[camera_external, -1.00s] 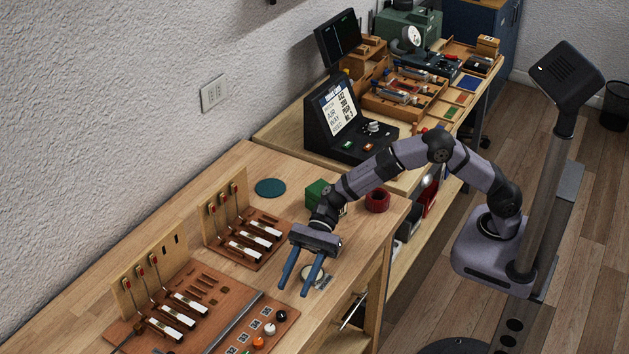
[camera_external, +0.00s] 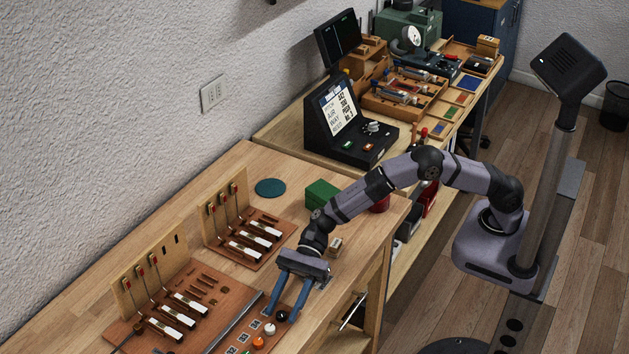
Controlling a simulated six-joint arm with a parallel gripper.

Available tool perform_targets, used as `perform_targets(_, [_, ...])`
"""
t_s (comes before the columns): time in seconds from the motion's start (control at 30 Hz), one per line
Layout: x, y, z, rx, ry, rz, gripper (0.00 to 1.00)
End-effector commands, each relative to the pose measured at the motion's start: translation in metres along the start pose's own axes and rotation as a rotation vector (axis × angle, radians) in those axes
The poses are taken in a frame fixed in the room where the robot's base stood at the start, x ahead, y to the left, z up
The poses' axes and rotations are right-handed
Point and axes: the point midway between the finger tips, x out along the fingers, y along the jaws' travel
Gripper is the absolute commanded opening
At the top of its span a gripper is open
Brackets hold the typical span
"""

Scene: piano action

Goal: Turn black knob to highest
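The black knob (camera_external: 282,316) sits at the right end of a row of knobs on the reddish-brown board near the front of the bench. A white knob (camera_external: 270,329) and an orange knob (camera_external: 258,343) stand to its lower left. My gripper (camera_external: 280,315) points down over the board with its two blue fingers apart. In this view one fingertip is on each side of the black knob. I cannot tell whether they touch it or how high they are. The knob's pointer setting is too small to read.
White key levers (camera_external: 172,318) with upright hammers stand on the board to the left, and a second key model (camera_external: 243,240) stands behind. A green box (camera_external: 322,195) and a small wooden block (camera_external: 335,245) lie beside my arm. The bench's right edge is close.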

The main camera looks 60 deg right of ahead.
Motion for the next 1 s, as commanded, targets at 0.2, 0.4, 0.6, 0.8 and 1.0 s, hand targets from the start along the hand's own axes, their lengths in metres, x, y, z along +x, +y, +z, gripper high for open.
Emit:
perform_targets(0.2, [-0.0002, -0.0001, -0.0001, 0.000, 0.000, 0.000, 0.15])
perform_targets(0.4, [-0.0003, -0.0001, -0.0002, 0.000, 0.000, -0.001, 0.00])
perform_targets(0.6, [0.0010, 0.0001, -0.0011, 0.006, -0.001, -0.017, 0.00])
perform_targets(0.8, [0.0027, 0.0012, -0.0025, 0.026, -0.003, -0.073, 0.00])
perform_targets(1.0, [0.0042, 0.0038, -0.0048, 0.065, -0.005, -0.172, 0.00])
